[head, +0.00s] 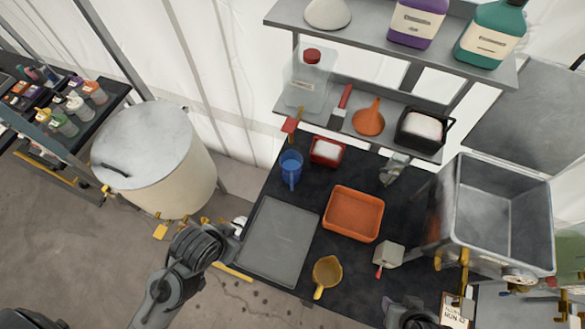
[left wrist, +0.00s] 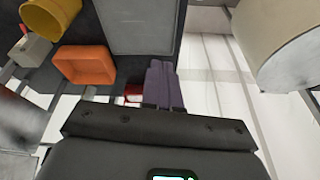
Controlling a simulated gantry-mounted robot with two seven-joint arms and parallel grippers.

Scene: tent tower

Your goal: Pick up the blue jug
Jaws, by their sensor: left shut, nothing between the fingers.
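The blue jug (head: 291,167) stands upright on the dark table in the head view, near its back left edge, beside a small red tray. My left gripper (head: 240,226) is at the table's left edge, left of and nearer than the jug, and apart from it. Its fingers (left wrist: 163,88) are together and empty in the left wrist view. I cannot make out the jug in the left wrist view; the fingers and gripper body may hide it. Part of my right arm shows at the bottom of the head view, but its fingers do not.
A grey tray (head: 278,240) lies in front of the jug. An orange tray (head: 353,213), yellow jug (head: 327,273) and red tray (head: 327,151) are on the table. Shelves (head: 378,125) rise behind. A large lidded drum (head: 160,165) stands left; a metal sink (head: 492,215) stands right.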

